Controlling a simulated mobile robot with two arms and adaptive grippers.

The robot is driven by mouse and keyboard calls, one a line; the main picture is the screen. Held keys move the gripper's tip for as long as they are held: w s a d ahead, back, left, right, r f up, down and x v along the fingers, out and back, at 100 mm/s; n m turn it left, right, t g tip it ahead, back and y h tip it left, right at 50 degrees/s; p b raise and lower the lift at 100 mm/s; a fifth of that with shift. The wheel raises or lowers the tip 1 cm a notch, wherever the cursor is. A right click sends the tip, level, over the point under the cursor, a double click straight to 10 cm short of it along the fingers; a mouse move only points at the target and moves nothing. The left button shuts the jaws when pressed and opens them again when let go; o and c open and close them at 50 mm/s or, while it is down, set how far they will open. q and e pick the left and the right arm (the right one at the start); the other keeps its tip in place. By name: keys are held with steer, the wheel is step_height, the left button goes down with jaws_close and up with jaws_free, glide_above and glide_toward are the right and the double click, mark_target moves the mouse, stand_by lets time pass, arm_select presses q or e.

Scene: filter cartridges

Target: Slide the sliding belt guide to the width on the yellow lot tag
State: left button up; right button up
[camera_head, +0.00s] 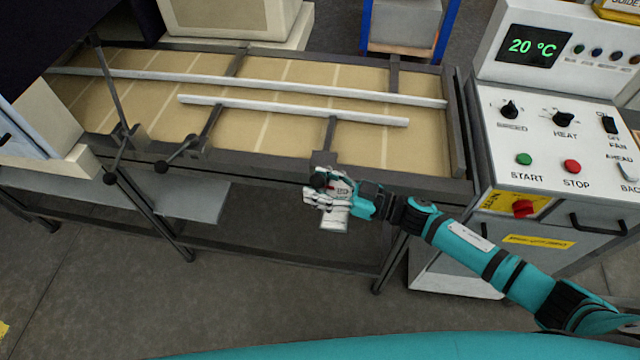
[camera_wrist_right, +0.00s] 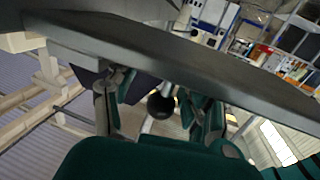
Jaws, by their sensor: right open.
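The sliding belt guide (camera_head: 295,110) is the shorter pale rail above the tan belt, roughly parallel to the longer rail behind it. Its arms reach to the conveyor's front edge. A black ball knob (camera_head: 318,181) shows at the right arm's front end. My right gripper (camera_head: 328,198) is at this knob, in front of the conveyor frame. In the right wrist view the knob (camera_wrist_right: 161,105) appears between the open fingers (camera_wrist_right: 158,112); I cannot tell whether they touch it. A yellow tag (camera_head: 617,9) reading "GUIDE" is cut off at top right; its width is unreadable. My left gripper is out of view.
The longer rail (camera_head: 250,86) crosses the belt behind the guide. Another black-knobbed handle (camera_head: 163,166) sticks out at the front left. The control panel (camera_head: 545,150) stands right of the conveyor, close to my right arm. The floor in front is clear.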

steer(key=shift+a, duration=0.1)
steer(key=shift+s, duration=0.15)
steer(key=v, duration=1.2)
